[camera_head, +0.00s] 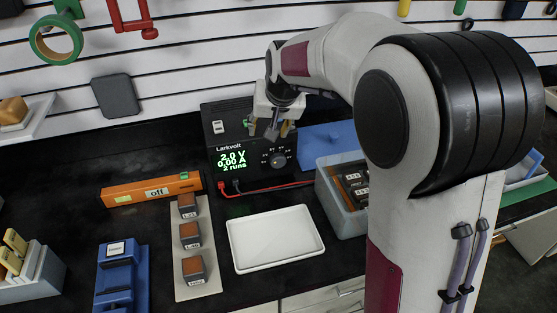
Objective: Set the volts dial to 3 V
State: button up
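The black Larkvolt power supply (236,172) stands at the back of the bench. Its green display (232,160) reads 2.0 V, 0.00 A and 2 runs. A round dark dial (277,160) with small marks around it sits on the front face, right of the display. My gripper (272,132) is just above and in front of the supply's upper right, close over the dial. Its fingers point down and look apart from the dial. Whether they are spread or closed is too small to tell. Nothing is seen held.
An orange bar marked "off" (130,192) lies left. A beige strip (201,282) bears several dark blocks. An empty white tray (275,239) lies in front. Red and black leads leave the supply. A grey bin (341,205) stands right, and a blue holder (117,272) front left.

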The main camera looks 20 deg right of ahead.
aim_at(279, 162)
jog(key=s+f+n, duration=0.1)
jog(key=s+d+f+n+g+h, duration=0.1)
jog(key=s+f, duration=0.1)
jog(key=s, duration=0.1)
jog(key=shift+s+d+f+n+g, duration=0.1)
jog(key=shift+d+n+g, duration=0.2)
jog(key=shift+n, duration=0.1)
jog(key=shift+f, duration=0.1)
jog(key=shift+x, duration=3.8)
jog(key=shift+d, duration=0.1)
jog(key=c, duration=1.1)
